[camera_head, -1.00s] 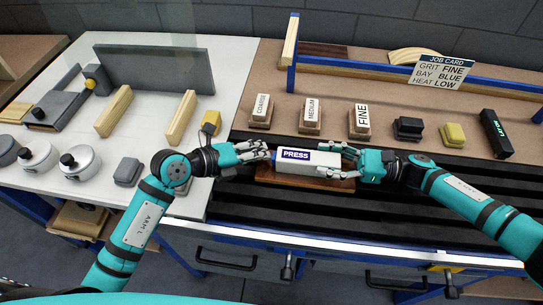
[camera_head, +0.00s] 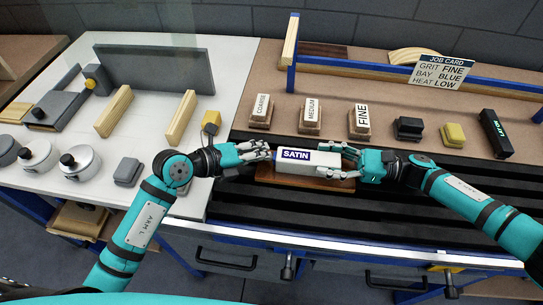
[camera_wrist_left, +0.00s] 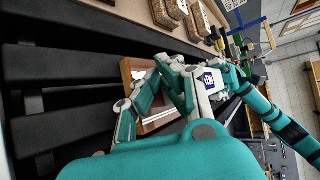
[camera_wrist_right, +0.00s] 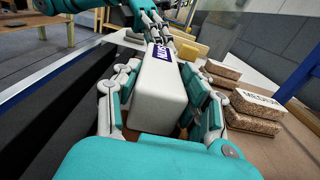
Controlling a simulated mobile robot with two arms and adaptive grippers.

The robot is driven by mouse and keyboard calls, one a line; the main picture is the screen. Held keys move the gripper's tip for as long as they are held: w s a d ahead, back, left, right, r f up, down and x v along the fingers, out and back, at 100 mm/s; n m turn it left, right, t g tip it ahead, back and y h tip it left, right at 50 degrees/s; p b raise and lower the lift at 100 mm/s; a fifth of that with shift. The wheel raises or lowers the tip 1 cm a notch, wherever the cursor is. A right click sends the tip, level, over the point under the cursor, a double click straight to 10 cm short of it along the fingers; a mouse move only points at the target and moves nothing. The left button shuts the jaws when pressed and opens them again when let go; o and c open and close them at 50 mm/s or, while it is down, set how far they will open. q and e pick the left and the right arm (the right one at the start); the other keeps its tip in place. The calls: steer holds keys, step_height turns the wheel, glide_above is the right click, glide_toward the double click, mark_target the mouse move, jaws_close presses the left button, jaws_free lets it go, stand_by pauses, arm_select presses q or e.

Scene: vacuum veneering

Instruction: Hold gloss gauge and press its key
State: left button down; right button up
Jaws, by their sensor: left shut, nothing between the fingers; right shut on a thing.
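The gloss gauge (camera_head: 312,164) is a white block with a dark blue display that reads SATIN. It sits over a brown wooden base (camera_head: 285,180) on the black slats; I cannot tell whether it touches the base. My right gripper (camera_head: 350,160) is shut on its right end, and the right wrist view shows the fingers on both sides of the gauge (camera_wrist_right: 158,95). My left gripper (camera_head: 268,153) is shut and empty, with its fingertips at the gauge's left end by the display. In the left wrist view, my left fingers (camera_wrist_left: 185,85) hide much of the gauge. The key itself is hidden.
Sanding blocks marked COARSE (camera_head: 262,108), MEDIUM (camera_head: 310,113) and FINE (camera_head: 360,120) stand behind the gauge. A black block (camera_head: 408,128), a yellow block (camera_head: 453,134) and a black device (camera_head: 496,134) stand to the right. A job card (camera_head: 441,69) stands behind.

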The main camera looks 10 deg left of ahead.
arm_select(q)
steer(key=shift+a, duration=0.9)
steer(key=a, duration=0.5)
stand_by(0.5)
arm_select(e)
steer(key=o, duration=1.3)
steer(key=shift+d, duration=0.1)
